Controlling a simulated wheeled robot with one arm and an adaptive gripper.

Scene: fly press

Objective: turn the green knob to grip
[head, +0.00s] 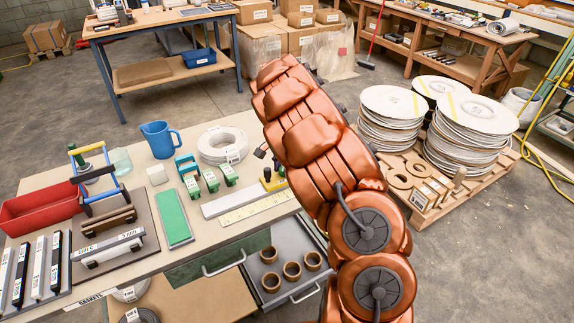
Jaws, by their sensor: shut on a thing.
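My copper-coloured arm rises through the middle of the view and hides what lies behind it. My gripper is not visible, being hidden behind the arm. No green knob can be made out with certainty. A small yellow-and-black fixture (272,180) stands at the right end of a grey metal strip (228,203), partly covered by the arm. A small dark part (260,152) shows just left of the arm; I cannot tell what it belongs to.
The workbench (205,235) carries a red bin (38,212), a blue jug (160,139), a white coil (222,146), a green pad (174,217) and several small green clamps (210,181). An open drawer (268,245) holds cardboard rings. Stacked plates (392,112) stand on a pallet at right.

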